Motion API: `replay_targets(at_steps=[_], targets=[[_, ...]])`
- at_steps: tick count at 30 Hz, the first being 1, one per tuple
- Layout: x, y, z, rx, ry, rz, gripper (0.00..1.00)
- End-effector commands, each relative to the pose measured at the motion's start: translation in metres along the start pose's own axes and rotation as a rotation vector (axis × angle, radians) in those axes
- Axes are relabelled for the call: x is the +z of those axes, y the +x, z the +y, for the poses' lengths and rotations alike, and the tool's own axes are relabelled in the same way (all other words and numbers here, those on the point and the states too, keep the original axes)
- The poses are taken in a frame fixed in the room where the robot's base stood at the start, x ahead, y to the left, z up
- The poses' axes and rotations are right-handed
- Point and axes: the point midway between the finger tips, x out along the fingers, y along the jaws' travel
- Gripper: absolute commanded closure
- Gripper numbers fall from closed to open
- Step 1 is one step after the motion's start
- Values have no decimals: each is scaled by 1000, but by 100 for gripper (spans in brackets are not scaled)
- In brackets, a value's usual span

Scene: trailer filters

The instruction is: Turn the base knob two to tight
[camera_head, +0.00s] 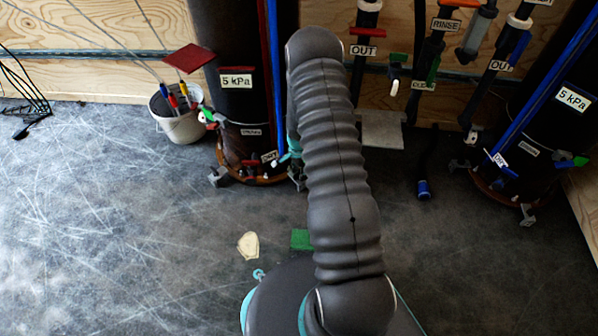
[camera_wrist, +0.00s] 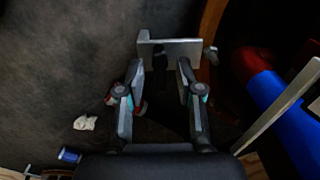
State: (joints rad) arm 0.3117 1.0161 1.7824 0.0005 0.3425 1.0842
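My gripper (camera_wrist: 160,75) is open in the wrist view, its two grey fingers spread apart. A pale grey bracket-like piece (camera_wrist: 185,47) with a dark stem lies at the fingertips, beside the rusty rim (camera_wrist: 212,18) of a tank base. The stem appears between the fingertips; I cannot tell whether they touch it. No label shows there, so I cannot confirm which base knob this is or how tight it is. In the head view my arm hides most of the gripper, near the left black tank (camera_head: 233,110). A grey base fitting (camera_head: 218,177) shows at that tank's left foot.
A right black tank (camera_head: 545,110) stands by the wall, with labelled pipes and valves between the tanks. A white bucket (camera_head: 178,126) with coloured tools stands left of the left tank. A blue-ended black hose (camera_head: 424,188) lies right of my arm.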

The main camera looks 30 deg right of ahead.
Motion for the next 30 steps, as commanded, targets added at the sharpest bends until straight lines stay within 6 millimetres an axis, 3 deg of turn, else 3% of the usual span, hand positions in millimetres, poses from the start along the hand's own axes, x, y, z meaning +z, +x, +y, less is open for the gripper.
replay_targets(at_steps=[11,24,30], targets=[[0,-7,0,0,-1,0,62],[0,-85,0,-2,-1,1,62],[-1,-111,0,-2,0,1,62]])
